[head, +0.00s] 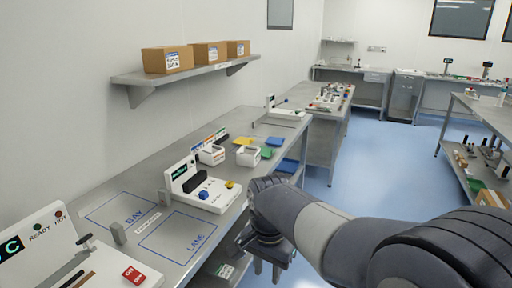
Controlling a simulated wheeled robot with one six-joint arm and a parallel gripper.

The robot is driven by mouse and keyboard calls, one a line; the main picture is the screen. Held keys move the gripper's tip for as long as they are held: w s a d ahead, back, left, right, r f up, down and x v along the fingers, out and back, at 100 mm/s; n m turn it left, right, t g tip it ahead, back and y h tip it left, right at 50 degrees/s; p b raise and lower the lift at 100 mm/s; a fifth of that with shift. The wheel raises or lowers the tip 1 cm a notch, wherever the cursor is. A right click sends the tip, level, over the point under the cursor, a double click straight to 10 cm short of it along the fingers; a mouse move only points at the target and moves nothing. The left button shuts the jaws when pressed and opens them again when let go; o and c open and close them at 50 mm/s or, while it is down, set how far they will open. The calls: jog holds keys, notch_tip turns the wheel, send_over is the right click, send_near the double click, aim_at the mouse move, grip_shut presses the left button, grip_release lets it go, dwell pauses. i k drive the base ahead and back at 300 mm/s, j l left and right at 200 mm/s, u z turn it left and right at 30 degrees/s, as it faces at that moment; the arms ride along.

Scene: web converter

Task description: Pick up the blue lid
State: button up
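No single thing is plainly the blue lid. A small blue piece (204,195) sits on the front of a white device on the bench. My gripper (269,272) hangs low in front of the bench edge, below and right of the white device. Its two fingers point down and look apart, with nothing seen between them. It is clear of all the blue pieces.
The steel bench (182,164) carries the white device (215,200), two small white boxes (247,156), and outlined BAY and LANE areas. A wall shelf (185,74) holds cardboard boxes. Another bench (338,112) stands behind. Blue floor (380,165) is open on the right.

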aim_at(273, 140)
jog(key=i+l+u, duration=0.1)
jog(key=i+l, duration=0.2)
jog(key=i, duration=0.4)
jog(key=i+l, duration=0.35)
jog(key=i, duration=0.3)
jog(key=i+l+u, duration=0.15)
jog(key=i+l, duration=0.2)
jog(key=i, duration=0.35)
jog(key=i+l+u, duration=0.1)
jog(key=i+l, duration=0.3)
jog(key=i, duration=0.25)
jog(key=i+l, duration=0.45)
jog(key=i, duration=0.2)
jog(key=u, duration=0.05)
